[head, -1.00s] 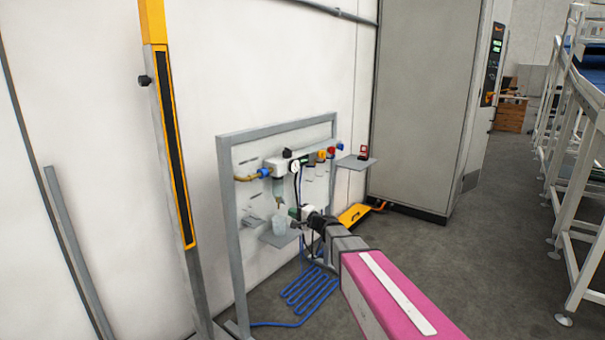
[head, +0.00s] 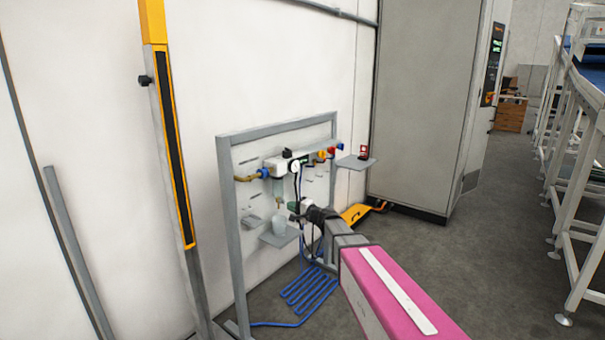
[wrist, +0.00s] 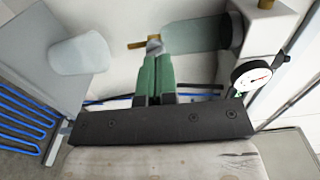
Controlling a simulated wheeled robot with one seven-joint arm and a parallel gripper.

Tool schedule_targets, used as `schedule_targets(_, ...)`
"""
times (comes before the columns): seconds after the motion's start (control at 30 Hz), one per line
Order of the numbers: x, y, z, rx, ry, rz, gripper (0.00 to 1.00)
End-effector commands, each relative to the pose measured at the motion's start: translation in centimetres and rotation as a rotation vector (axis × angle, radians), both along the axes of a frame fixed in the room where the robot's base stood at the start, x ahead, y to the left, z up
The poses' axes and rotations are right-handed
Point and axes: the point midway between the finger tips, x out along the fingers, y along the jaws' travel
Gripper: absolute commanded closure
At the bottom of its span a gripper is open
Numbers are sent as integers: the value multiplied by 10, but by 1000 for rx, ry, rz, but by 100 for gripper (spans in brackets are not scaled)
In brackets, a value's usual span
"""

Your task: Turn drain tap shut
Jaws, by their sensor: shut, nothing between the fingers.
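The clear filter bowl (head: 279,186) hangs under the white regulator unit on the panel, and it also shows in the wrist view (wrist: 197,36). The small brass drain tap (head: 278,203) is at the bowl's lower end; its brass lever (wrist: 137,44) points left in the wrist view. My gripper (wrist: 153,56) has green fingers, pressed together and empty. The fingertips are right beside the tap; I cannot tell whether they touch it. In the head view my gripper (head: 295,207) is just right of the tap, largely hidden by my wrist.
A translucent cup (head: 280,226) stands on a small grey shelf (head: 266,240) below the tap. A pressure gauge (wrist: 252,75) is close to my gripper's right in the wrist view. A blue hose (head: 310,289) lies coiled on the floor. A grey frame surrounds the panel.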

Motion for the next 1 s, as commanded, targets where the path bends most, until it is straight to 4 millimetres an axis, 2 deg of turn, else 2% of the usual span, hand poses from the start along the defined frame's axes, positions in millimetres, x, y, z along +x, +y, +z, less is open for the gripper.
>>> schedule_targets(0.4,29,37,0,0,0,1,100)
schedule_targets(1.0,32,40,0,0,0,0,100)
